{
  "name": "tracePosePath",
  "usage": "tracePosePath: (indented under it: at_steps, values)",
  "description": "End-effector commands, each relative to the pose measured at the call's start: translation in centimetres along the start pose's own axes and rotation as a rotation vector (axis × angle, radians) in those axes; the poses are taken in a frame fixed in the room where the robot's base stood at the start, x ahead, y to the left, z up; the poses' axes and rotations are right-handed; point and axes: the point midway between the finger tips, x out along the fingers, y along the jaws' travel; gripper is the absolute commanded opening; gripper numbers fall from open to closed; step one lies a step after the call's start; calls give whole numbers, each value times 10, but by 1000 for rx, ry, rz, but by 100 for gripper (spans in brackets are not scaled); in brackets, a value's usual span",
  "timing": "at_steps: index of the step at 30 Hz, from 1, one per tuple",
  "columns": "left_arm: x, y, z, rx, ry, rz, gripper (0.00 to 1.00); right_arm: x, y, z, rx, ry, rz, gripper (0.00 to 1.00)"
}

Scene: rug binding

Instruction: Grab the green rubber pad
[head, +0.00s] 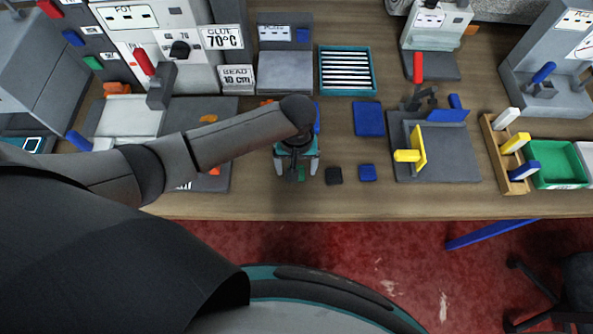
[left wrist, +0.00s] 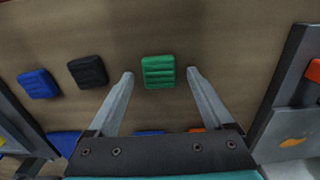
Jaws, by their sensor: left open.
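The green rubber pad (left wrist: 158,72) lies flat on the wooden table, a small ribbed block. In the left wrist view it sits between the tips of my open left gripper (left wrist: 160,74), with gaps on both sides and no visible contact. In the head view my left gripper (head: 296,172) points down near the table's front edge, and only a bit of the green pad (head: 301,174) shows between the fingers. My right gripper is not in either view.
A black pad (head: 334,176) and a blue pad (head: 367,173) lie in a row to the right. A blue square (head: 368,118) lies behind them. A grey fixture with a yellow handle (head: 406,156) stands further right. The table's front edge (head: 330,213) is close.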

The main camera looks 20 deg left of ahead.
Motion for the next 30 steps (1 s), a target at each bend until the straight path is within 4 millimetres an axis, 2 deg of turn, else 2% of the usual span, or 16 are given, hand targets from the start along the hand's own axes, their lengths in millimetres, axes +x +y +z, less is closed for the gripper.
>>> tracePosePath:
  at_steps: [2, 24, 30]
  values:
    - [0, 0, 0, 0, 0, 0, 83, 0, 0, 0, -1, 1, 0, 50]
    - [-1, 0, 0, -1, 0, 0, 0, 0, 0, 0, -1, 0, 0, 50]
    - [-1, 0, 0, -1, 0, 0, 0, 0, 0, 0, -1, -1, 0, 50]
